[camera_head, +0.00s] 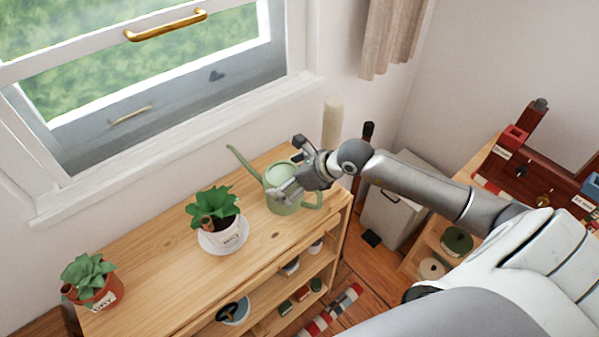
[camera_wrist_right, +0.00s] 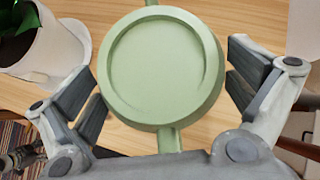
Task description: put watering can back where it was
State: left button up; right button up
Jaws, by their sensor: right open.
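The green watering can (camera_head: 281,187) stands upright on the wooden shelf top (camera_head: 165,268), near its right end. Its spout points to the left and its handle to the right. My right gripper (camera_head: 284,181) is at the can, coming from above and the right. In the right wrist view the can's round top (camera_wrist_right: 160,65) lies between the two spread fingers of the right gripper (camera_wrist_right: 165,95). A gap shows on each side, so the gripper is open around the can. My left gripper is not in view.
A potted plant on a white saucer (camera_head: 222,243) stands just left of the can. Another plant in a terracotta pot (camera_head: 97,293) is at the far left. The window (camera_head: 150,90) is behind. A grey bin (camera_head: 392,212) stands right of the shelf.

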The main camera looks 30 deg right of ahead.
jog(key=b+v, duration=0.1)
jog(key=v, duration=0.8)
jog(key=shift+s+d+b, duration=0.15)
jog(key=shift+s+b, duration=0.05)
jog(key=shift+b, duration=0.2)
jog(key=shift+v, duration=1.2)
jog(key=shift+w+r, duration=0.1)
jog(key=shift+r, duration=0.05)
